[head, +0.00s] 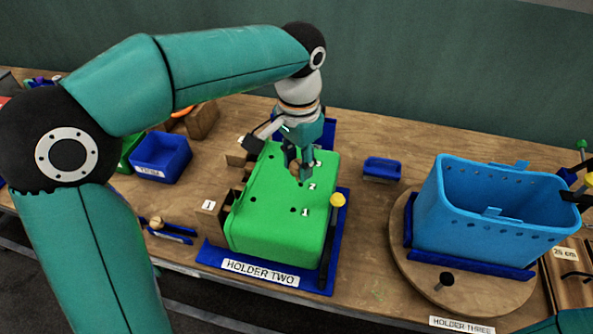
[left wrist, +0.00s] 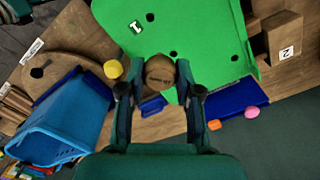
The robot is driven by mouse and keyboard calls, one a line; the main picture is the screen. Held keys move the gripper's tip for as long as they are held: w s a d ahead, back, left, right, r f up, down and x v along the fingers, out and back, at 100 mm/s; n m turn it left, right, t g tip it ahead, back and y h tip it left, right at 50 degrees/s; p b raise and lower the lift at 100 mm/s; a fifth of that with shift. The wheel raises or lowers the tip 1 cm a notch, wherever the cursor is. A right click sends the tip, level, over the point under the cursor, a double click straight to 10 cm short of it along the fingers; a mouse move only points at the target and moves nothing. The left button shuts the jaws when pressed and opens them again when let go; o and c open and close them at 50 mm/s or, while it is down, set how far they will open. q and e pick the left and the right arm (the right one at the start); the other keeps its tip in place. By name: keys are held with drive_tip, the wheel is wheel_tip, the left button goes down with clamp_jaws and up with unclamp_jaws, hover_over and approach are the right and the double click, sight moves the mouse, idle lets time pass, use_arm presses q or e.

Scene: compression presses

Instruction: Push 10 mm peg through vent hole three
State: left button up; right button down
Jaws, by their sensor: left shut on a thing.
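The green bin (head: 275,215) lies in the blue holder two (head: 215,255), with dark vent holes on its upper face. Labels 1 (head: 305,212) and 2 (head: 312,187) stand beside holes; a label near the gripper, likely 3 (head: 317,163), is partly hidden. My left gripper (head: 300,172) is shut on a round wooden peg head (left wrist: 160,72) over the bin's far part. The peg's shaft is hidden beneath its head, so I cannot tell whether it is in a hole. The green face (left wrist: 200,25) also shows in the left wrist view.
A yellow-topped clamp (head: 337,200) stands at the bin's right side. The blue bin (head: 445,215) on a round wooden board (head: 450,285) is further right. A small blue tray (head: 382,168) lies between.

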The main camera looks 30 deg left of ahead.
use_arm(q)
drive_tip(key=w+a+n+p, duration=0.1)
drive_tip(key=w+a+n, duration=0.2)
drive_tip(key=w+n, duration=0.6)
drive_tip(key=shift+w+n, duration=0.3)
drive_tip(key=shift+w, duration=0.5)
wheel_tip(320, 180, down, 6)
drive_tip(key=b, duration=0.3)
drive_tip(key=shift+r, duration=0.15)
drive_tip(key=shift+s+p, duration=0.1)
drive_tip(key=shift+p, duration=0.3)
idle(0.8)
drive_tip(key=shift+f, duration=0.5)
idle(1.4)
drive_tip(key=shift+r, duration=0.1)
